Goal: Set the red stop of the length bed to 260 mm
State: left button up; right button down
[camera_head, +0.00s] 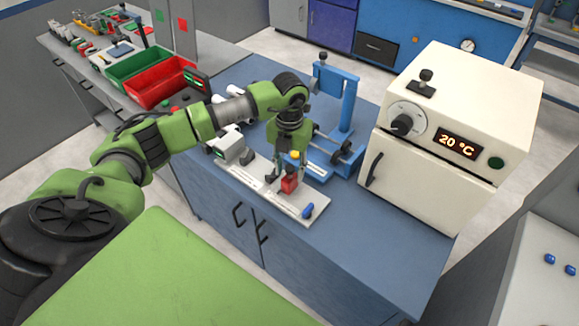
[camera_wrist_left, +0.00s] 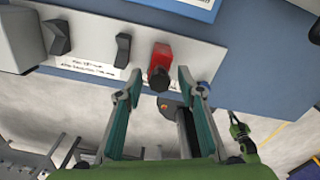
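The red stop (camera_head: 290,184) stands on the white length bed (camera_head: 250,173), towards its near right end. In the left wrist view the red stop (camera_wrist_left: 161,58) shows a black knob (camera_wrist_left: 158,80) at its front. Scale print on the bed (camera_wrist_left: 205,62) is too small to read. My left gripper (camera_head: 288,172) points down over the bed at the stop. In the wrist view its fingers (camera_wrist_left: 160,92) are apart, one on each side of the knob, with a gap to it; it is open and empty.
A blue knob (camera_head: 308,211) sits at the bed's right end, and a grey-white block (camera_head: 230,146) at its left end. A blue frame (camera_head: 348,98) stands behind. A cream oven (camera_head: 455,120) reading 20 °C stands right. Green (camera_head: 136,67) and red (camera_head: 162,88) bins are back left.

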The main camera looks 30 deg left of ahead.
pick_arm(q)
jog(key=shift+f, duration=0.3)
grip_shut()
jog(key=d, duration=0.6)
jog(key=shift+s+d+b, duration=0.25)
jog(key=shift+d+b, duration=0.05)
jog(key=shift+b, duration=0.05)
jog(key=shift+a, duration=0.1)
grip_release()
jog(key=shift+r, duration=0.25)
notch_tip(320, 180, up, 12)
jog(key=shift+d+f, duration=0.2)
